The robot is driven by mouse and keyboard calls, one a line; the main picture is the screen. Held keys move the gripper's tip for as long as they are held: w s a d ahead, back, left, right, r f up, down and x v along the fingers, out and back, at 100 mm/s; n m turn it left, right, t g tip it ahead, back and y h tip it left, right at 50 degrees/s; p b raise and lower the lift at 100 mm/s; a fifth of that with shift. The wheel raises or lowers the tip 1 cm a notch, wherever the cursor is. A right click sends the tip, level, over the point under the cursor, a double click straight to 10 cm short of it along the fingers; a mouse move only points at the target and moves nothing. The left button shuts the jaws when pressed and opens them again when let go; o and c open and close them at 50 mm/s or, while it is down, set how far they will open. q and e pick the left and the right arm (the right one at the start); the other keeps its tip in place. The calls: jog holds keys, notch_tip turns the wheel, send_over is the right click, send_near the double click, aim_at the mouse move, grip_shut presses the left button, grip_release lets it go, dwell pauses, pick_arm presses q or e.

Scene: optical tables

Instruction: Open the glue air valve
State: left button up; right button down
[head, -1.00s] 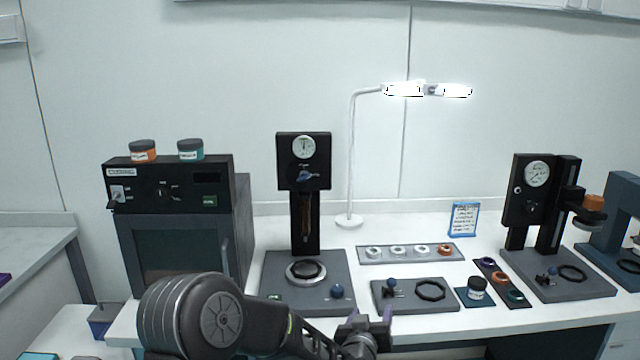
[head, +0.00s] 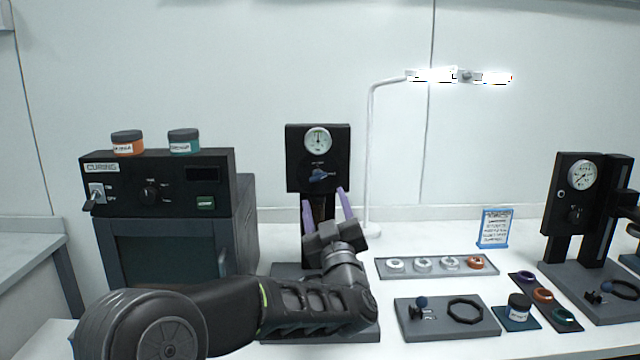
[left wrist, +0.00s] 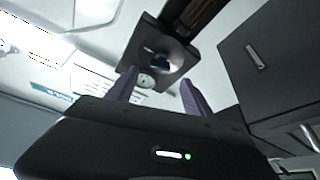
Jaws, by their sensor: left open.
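The glue air valve is a small blue handle (head: 322,175) on the black panel (head: 296,157) of the middle station, below a round white gauge (head: 318,139). In the left wrist view the black panel (left wrist: 151,49) and the gauge (left wrist: 147,80) show beyond my fingers, with the blue handle (left wrist: 161,62) on the panel face. My left gripper (head: 326,203) is open and empty, its two purple fingers pointing up just below the panel. The fingers appear apart from the handle. My left arm hides much of the station's base. My right gripper is not in view.
A curing oven (head: 165,260) with two jars on top stands left of the arm. A white lamp (head: 370,150) stands just right of the station. A ring tray (head: 435,268), a grey fixture plate (head: 447,318) and a second gauge station (head: 572,210) lie further right.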

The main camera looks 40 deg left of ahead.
aim_at(318, 177)
pick_arm(q)
jog(key=p+x, duration=0.2)
jog(key=x, duration=0.6)
jog(key=shift+f, duration=0.15)
